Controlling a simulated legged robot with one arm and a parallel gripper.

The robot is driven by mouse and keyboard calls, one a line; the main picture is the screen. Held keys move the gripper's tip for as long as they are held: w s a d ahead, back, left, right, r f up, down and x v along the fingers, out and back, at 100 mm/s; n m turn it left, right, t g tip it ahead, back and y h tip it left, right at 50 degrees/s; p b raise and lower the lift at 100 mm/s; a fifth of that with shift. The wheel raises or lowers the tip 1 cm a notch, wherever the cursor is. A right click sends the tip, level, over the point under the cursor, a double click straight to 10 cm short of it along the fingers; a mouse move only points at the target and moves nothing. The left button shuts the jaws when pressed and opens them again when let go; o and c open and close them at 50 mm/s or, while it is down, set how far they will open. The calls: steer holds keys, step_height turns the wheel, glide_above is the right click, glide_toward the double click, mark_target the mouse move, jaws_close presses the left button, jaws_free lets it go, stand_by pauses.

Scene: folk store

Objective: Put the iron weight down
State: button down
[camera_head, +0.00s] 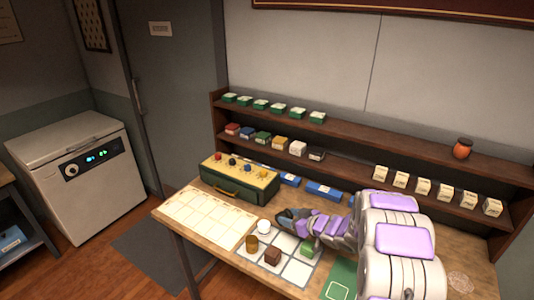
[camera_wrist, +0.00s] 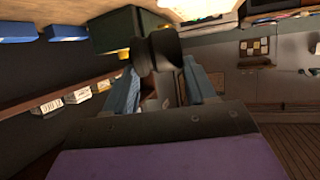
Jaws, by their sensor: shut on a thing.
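The iron weight (camera_wrist: 157,48) is a dark, waisted piece between the two blue fingers of my gripper (camera_wrist: 163,85) in the wrist view. My gripper is shut on it. In the head view my gripper (camera_head: 287,216) is above the back part of a white-squared grid mat (camera_head: 294,272) on the wooden table. The weight is hard to make out there, and I cannot tell how far it is above the table. On the mat are a white piece (camera_head: 264,226), a brass cylinder (camera_head: 252,243), a brown cube (camera_head: 273,256) and a green block (camera_head: 307,247).
A green case with a yellow top (camera_head: 240,177) stands behind the mat, with blue boxes (camera_head: 323,191) beside it. A pale gridded sheet (camera_head: 205,215) lies at the left. A green card (camera_head: 341,278) lies at the right. Shelves (camera_head: 350,143) with small boxes line the back.

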steer(key=shift+w+a+r, duration=0.1)
steer(key=shift+a+r, duration=0.25)
steer(key=shift+a, duration=0.2)
steer(key=s+a+r+m+t+h, duration=0.1)
steer(key=a+r+m+t+h, duration=0.1)
steer(key=a+r+m+h, duration=0.15)
steer(key=s+d+r+m+h, duration=0.4)
steer(key=shift+s+r+t, duration=0.3)
steer(key=shift+s+t, duration=0.05)
steer(key=shift+t, duration=0.05)
steer(key=shift+a+h, duration=0.15)
steer(key=shift+h, duration=0.1)
